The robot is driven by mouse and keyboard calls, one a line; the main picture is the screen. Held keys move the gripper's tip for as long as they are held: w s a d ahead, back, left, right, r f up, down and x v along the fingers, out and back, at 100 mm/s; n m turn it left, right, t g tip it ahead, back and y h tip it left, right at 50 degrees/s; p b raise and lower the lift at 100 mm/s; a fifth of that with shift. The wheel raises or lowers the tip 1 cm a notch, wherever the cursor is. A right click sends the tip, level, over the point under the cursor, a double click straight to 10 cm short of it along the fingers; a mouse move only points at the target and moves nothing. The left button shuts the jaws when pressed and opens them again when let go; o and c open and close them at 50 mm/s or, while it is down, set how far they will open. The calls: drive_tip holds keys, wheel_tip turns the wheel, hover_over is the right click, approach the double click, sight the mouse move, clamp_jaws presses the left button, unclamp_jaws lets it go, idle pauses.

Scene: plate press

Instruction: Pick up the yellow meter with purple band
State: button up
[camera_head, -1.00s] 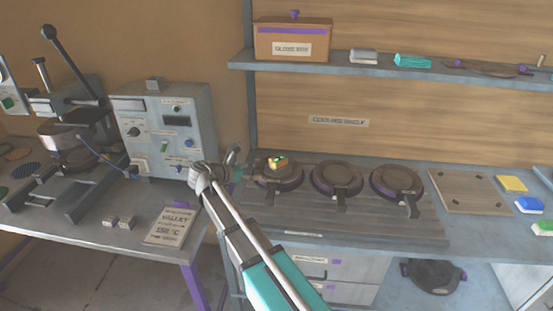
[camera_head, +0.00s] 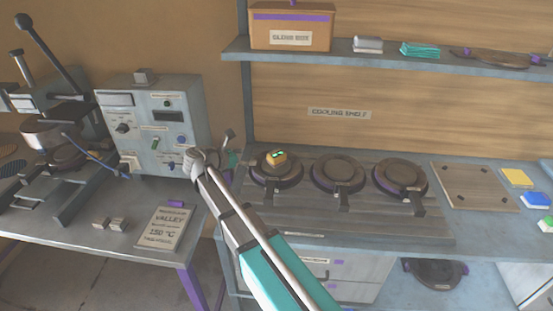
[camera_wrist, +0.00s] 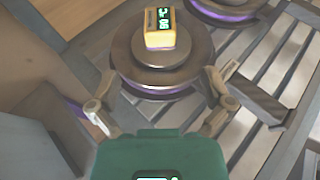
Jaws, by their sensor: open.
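A small yellow meter (camera_head: 276,158) with a dark display and lit green digits stands on the leftmost of three dark round plates (camera_head: 276,178) on the slatted shelf. In the wrist view the meter (camera_wrist: 160,28) sits on top of the plate (camera_wrist: 125,62), near the top edge. In the head view my forearm mostly hides the gripper.
Two more plates (camera_head: 339,173) (camera_head: 399,178) with handles stand to the right. A grey control box (camera_head: 150,128) and a press (camera_head: 55,140) are on the left table. A loaded shelf (camera_head: 400,57) hangs above. A wooden board (camera_head: 474,186) lies at right beside coloured blocks.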

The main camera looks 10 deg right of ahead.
drive_tip(key=b, duration=0.3)
approach(278, 153)
drive_tip(key=shift+x, duration=2.25)
drive_tip(key=shift+a+f, duration=0.1)
drive_tip(key=shift+f, duration=0.05)
drive_tip(key=shift+b+x, duration=0.9)
drive_tip(key=shift+x, duration=1.7)
drive_tip(key=c, duration=1.2)
drive_tip(key=shift+c, duration=0.2)
